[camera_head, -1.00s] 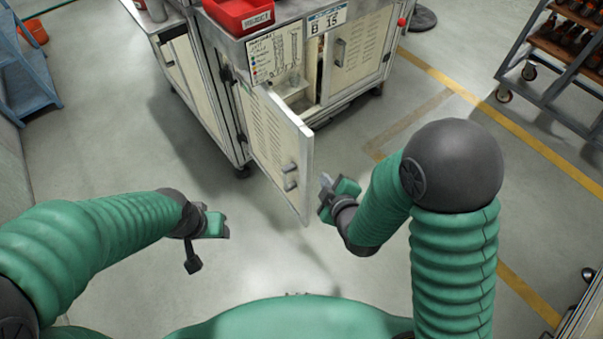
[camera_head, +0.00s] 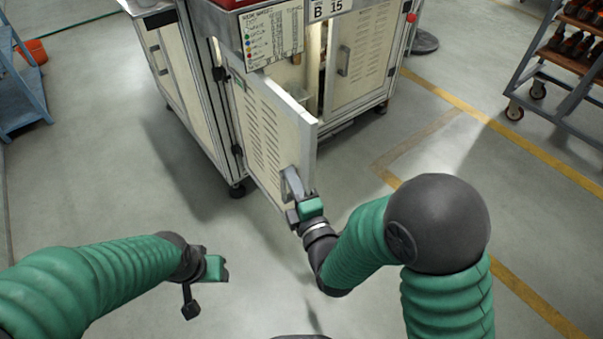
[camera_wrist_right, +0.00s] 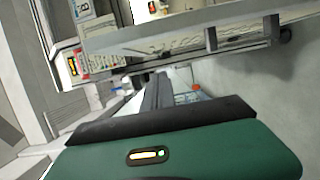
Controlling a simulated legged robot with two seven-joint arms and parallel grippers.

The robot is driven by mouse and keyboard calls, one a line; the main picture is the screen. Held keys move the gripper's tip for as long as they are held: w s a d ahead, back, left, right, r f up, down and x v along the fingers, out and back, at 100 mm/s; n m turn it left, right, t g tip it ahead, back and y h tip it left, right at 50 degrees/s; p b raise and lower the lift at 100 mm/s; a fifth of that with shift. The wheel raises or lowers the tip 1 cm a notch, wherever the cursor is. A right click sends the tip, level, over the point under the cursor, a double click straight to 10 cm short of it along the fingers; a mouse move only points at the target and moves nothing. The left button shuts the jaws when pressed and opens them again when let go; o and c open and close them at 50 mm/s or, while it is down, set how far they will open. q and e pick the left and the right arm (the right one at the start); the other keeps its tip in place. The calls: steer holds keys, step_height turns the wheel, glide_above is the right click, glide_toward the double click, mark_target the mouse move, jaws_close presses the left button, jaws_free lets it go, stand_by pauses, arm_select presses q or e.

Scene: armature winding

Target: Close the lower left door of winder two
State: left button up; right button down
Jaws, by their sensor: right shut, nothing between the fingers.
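The lower left door (camera_head: 262,130) of the cream machine cabinet (camera_head: 180,70) stands swung open toward me, a louvred panel hinged on its left side. Its grey handle (camera_head: 291,184) is near the free edge. My right gripper (camera_head: 298,213) is shut and empty, right by the handle and the door's lower free corner; whether it touches them I cannot tell. In the right wrist view the door (camera_wrist_right: 175,35) spans the top, above the dark fingers. My left gripper (camera_head: 217,269) is low on the left, away from the door; its finger opening is unclear.
A closed louvred door (camera_head: 355,55) with a handle is right of the opening. A wheeled rack (camera_head: 555,60) stands at the far right, a blue stand (camera_head: 20,95) at the left. The grey floor before the cabinet is clear, with yellow lines at right.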

mark_target(302, 160)
steer(key=shift+w+d+r+b, duration=0.1)
steer(key=shift+w+d+b, duration=0.25)
steer(key=shift+w, duration=0.55)
steer(key=shift+w+d+b, duration=0.2)
steer(key=shift+w+d, duration=0.25)
steer(key=shift+w, duration=0.5)
steer(key=shift+w+d+r+b, duration=0.1)
steer(key=shift+w+d+b, duration=0.25)
steer(key=shift+w, duration=0.55)
